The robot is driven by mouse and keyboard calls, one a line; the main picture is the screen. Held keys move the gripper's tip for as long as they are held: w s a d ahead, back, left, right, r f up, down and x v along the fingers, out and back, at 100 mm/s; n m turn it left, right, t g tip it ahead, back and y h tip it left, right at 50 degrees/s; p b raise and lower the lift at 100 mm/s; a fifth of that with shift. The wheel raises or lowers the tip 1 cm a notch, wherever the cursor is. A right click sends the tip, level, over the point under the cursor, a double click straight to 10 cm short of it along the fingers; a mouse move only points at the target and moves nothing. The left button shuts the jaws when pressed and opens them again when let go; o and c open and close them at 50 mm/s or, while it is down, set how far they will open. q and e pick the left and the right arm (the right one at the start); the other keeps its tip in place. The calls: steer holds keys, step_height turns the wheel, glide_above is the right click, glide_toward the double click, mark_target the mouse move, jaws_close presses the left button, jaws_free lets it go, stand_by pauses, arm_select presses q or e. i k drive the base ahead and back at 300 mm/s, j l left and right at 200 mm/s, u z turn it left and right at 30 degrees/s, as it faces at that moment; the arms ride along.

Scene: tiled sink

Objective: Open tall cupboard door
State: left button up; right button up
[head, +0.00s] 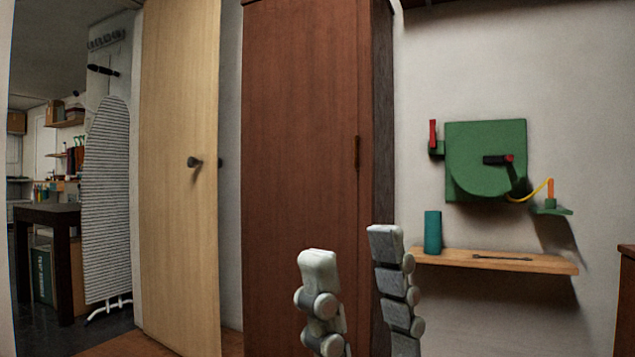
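The tall cupboard door (300,150) is reddish-brown wood, in the middle of the head view. It looks shut against the cupboard's dark side (383,130). A narrow dark handle (357,153) stands upright near the door's right edge. My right gripper (348,248) rises from the bottom of the view in front of the door's lower right part. Its two grey fingers are apart with nothing between them, and the fingertips are below the handle. They appear clear of the door, though the depth is hard to judge. My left gripper does not show.
A pale wooden door (180,120) with a dark knob stands ajar left of the cupboard. To the right, a wooden shelf (540,263) holds a teal cylinder (432,232) below a green wall-mounted device (480,140). An ironing board (107,200) stands at far left.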

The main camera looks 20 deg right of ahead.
mark_target(307, 165)
steer(key=i+l, duration=0.25)
steer(key=i, duration=0.25)
steer(key=i+l, duration=0.3)
steer(key=i, duration=0.25)
steer(key=z, duration=0.05)
